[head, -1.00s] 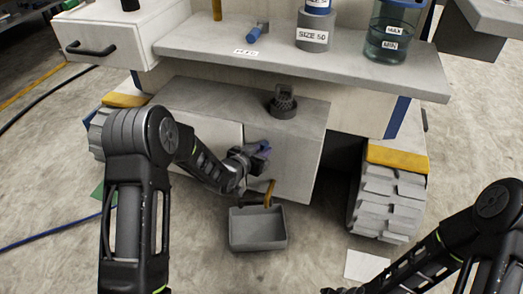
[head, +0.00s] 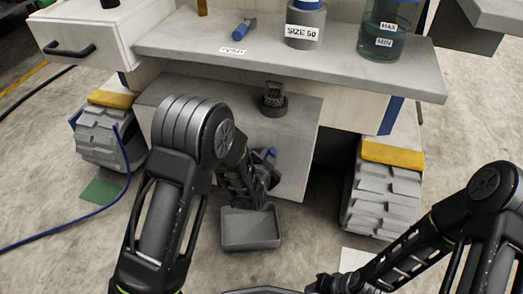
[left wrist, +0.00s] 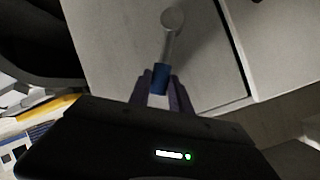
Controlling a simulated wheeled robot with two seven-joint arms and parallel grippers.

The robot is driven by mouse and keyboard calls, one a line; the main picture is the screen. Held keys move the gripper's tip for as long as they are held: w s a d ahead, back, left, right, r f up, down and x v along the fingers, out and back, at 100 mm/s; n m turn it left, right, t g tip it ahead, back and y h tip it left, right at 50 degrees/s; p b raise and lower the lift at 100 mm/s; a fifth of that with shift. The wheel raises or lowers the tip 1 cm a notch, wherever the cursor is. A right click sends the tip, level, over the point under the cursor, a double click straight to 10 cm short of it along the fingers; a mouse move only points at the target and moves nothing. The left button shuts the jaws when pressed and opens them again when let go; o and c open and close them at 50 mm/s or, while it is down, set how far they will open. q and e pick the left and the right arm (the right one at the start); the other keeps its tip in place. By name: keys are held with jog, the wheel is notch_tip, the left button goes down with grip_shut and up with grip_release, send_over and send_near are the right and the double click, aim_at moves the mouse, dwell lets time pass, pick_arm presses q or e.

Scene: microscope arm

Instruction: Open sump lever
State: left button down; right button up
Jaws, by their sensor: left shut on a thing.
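The sump lever (left wrist: 168,48) shows in the left wrist view as a grey bar with a round pivot at its top end and a blue grip at its lower end, against a pale panel. My left gripper (left wrist: 160,88) is shut on the blue grip, one finger on each side. In the head view my left gripper (head: 266,168) is low at the front of the grey cabinet (head: 290,150); a bit of blue shows there, and my arm hides most of the lever. My right gripper (head: 328,283) is low near the bottom edge; its fingers are too small and dark to read.
A grey open tray (head: 250,230) stands on the floor below the lever. A ribbed wheel block (head: 382,200) with a yellow top is to the right, another (head: 100,135) to the left. A grey shelf (head: 290,62) with a labelled cylinder and jar overhangs above.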

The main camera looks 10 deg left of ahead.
pick_arm(q)
jog(key=shift+s+d+f+m+t+y, duration=0.1)
jog(key=shift+d+f+m+t+y, duration=0.2)
jog(key=shift+d+f+m+y, duration=0.85)
jog(key=shift+s+d+f+m+t+y, duration=0.1)
jog(key=shift+d+f+m+t+y, duration=0.2)
jog(key=shift+d+f+m+y, duration=0.8)
jog(key=shift+a+f+m+h, duration=0.15)
jog(key=shift+f+m+h, duration=0.1)
jog(key=shift+h, duration=0.1)
jog(key=c, duration=1.2)
grip_release()
jog(key=shift+w, duration=0.1)
jog(key=shift+r, duration=0.1)
jog(key=p, duration=0.3)
send_near(279, 161)
jog(key=shift+v, duration=1.25)
